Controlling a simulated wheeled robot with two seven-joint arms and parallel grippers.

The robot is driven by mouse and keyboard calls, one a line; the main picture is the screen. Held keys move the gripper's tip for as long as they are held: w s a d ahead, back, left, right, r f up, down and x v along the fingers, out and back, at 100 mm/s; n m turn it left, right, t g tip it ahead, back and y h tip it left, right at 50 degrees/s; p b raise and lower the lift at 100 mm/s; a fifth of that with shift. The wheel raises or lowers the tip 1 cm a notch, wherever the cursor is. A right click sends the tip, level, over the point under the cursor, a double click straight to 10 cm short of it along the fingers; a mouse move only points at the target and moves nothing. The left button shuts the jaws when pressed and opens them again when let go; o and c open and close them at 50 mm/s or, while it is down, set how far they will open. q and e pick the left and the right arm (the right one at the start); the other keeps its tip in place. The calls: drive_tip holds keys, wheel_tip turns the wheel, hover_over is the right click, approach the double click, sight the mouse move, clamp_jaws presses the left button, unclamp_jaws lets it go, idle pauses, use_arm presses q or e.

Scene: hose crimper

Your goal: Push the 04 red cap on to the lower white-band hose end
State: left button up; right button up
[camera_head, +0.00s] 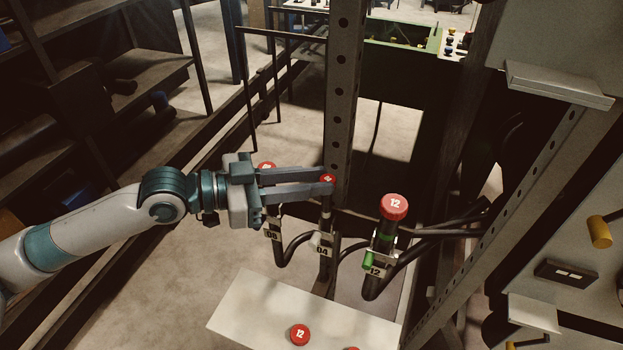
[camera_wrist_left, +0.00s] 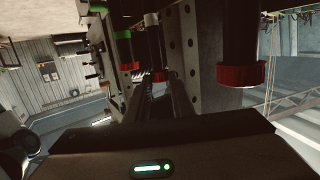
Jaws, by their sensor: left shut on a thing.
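My left gripper (camera_head: 328,184) reaches in from the left and is shut on a small red cap (camera_head: 328,179), the one above the hose tagged 04 (camera_head: 325,238). In the left wrist view this red cap (camera_wrist_left: 158,76) sits between the fingertips, in line with a dark hose that has a white band (camera_wrist_left: 151,19). The cap is at the top of this upright hose end. The fingers hide the joint, so I cannot tell how far the cap is on. My right gripper is not in view.
A larger red cap 12 (camera_head: 394,207) tops the hose to the right, tagged 12 with a green band (camera_head: 369,260). Another red cap (camera_head: 267,167) shows behind my gripper over hose 08. A white shelf (camera_head: 250,312) below bears a loose cap 12 (camera_head: 300,334). A perforated post (camera_head: 341,90) stands close behind.

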use_arm(q)
drive_tip(key=shift+f+b, duration=0.3)
drive_tip(key=shift+f, duration=0.2)
drive_tip(key=shift+f, duration=0.3)
drive_tip(key=o, duration=1.1)
drive_tip(key=shift+r, duration=0.1)
drive_tip(key=shift+a+b, duration=0.15)
drive_tip(key=shift+b, duration=0.15)
